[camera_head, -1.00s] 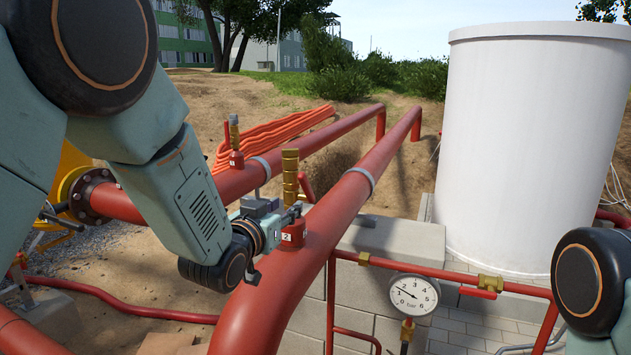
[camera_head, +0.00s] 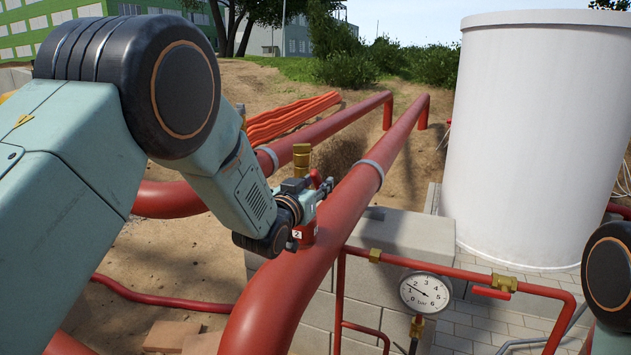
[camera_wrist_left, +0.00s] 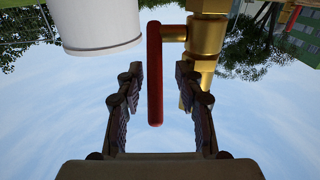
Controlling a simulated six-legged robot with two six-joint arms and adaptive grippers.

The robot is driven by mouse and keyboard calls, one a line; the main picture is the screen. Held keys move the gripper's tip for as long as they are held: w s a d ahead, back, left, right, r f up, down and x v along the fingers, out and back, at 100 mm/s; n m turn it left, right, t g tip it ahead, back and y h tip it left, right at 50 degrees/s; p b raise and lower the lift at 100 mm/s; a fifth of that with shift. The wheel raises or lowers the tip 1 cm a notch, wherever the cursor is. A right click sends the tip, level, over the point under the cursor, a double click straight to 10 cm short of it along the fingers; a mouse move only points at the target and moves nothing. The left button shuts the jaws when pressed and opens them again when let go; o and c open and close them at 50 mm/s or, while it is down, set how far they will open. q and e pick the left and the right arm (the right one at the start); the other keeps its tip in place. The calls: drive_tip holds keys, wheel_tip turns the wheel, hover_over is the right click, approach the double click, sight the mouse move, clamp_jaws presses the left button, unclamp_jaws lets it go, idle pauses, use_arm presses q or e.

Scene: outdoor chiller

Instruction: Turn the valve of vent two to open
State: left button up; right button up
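Vent two is a brass valve (camera_head: 302,158) on a red base (camera_head: 303,236) marked 2, on the nearer thick red pipe. Its red handle (camera_head: 316,177) shows beside the brass, partly hidden by my left gripper (camera_head: 319,188). In the left wrist view, which looks upside down, the red handle (camera_wrist_left: 155,85) runs between the two spread fingers of my left gripper (camera_wrist_left: 161,80). The brass body (camera_wrist_left: 205,40) is behind the right finger. A gap shows on both sides of the handle. My right gripper is out of view.
A pressure gauge (camera_head: 425,292) and a thin red pipe with a red lever (camera_head: 491,293) are at the lower right. A white tank (camera_head: 540,140) stands behind them. Concrete blocks (camera_head: 400,239) lie right of the thick pipe (camera_head: 345,210). Orange hoses (camera_head: 290,116) lie at the back.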

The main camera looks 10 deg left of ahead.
use_arm(q)
drive_tip(key=shift+w+d+r, duration=0.1)
drive_tip(key=shift+d+r, duration=0.05)
drive_tip(key=shift+d, duration=0.05)
drive_tip(key=shift+s+d+r, duration=0.15)
drive_tip(key=shift+s, duration=0.05)
drive_tip(key=shift+s+d+r, duration=0.1)
drive_tip(key=shift+s+r, duration=0.15)
drive_tip(key=shift+s, duration=0.2)
drive_tip(key=shift+w+a+f, duration=0.2)
drive_tip(key=shift+w+a, duration=0.05)
drive_tip(key=shift+a, duration=0.05)
drive_tip(key=shift+c, duration=1.4)
drive_tip(key=shift+w+f, duration=0.25)
drive_tip(key=shift+w, duration=0.15)
drive_tip(key=shift+c, duration=1.4)
drive_tip(key=shift+s+d+r, duration=0.15)
drive_tip(key=shift+d, duration=0.1)
clamp_jaws()
drive_tip(key=shift+a, duration=0.25)
drive_tip(key=shift+r, duration=0.1)
